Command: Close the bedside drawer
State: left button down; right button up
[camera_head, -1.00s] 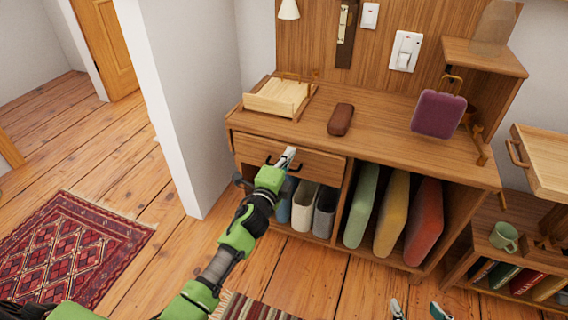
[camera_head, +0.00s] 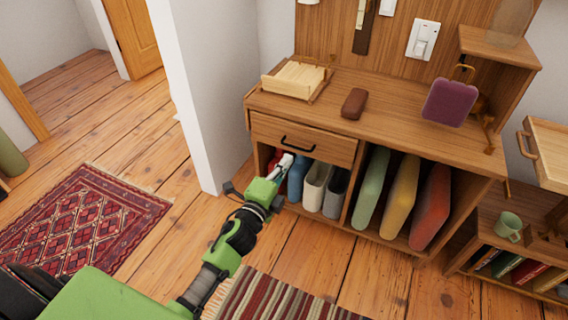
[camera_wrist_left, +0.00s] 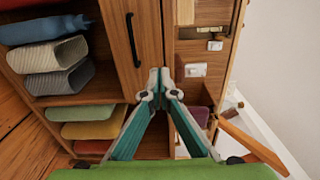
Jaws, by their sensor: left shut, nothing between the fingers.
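The wooden drawer (camera_head: 302,140) is set under the left part of the cabinet top, with a dark bar handle (camera_head: 297,144) on its front. Its front looks about flush with the cabinet. My left gripper (camera_head: 287,160) is shut and empty, just below the handle in the head view; I cannot tell whether it touches anything. In the left wrist view its fingertips (camera_wrist_left: 159,74) meet in front of the drawer front (camera_wrist_left: 149,35), beside the dark handle (camera_wrist_left: 132,40). My right gripper is not in view.
Open cubbies below hold bins (camera_head: 316,184) and green, yellow and red cushions (camera_head: 432,208). On top are a pale wooden tray (camera_head: 292,80), a brown case (camera_head: 354,103) and a purple cushioned piece (camera_head: 446,103). A pale drawer-like box (camera_head: 548,155) juts out at right.

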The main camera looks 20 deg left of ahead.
pick_arm(q)
jog(key=m+b, duration=0.1)
jog(key=m, duration=1.7)
send_near(326, 134)
jog(key=w+b, duration=0.3)
jog(key=w, duration=0.3)
jog(key=shift+w+d+f, duration=0.1)
jog(key=shift+w, duration=0.4)
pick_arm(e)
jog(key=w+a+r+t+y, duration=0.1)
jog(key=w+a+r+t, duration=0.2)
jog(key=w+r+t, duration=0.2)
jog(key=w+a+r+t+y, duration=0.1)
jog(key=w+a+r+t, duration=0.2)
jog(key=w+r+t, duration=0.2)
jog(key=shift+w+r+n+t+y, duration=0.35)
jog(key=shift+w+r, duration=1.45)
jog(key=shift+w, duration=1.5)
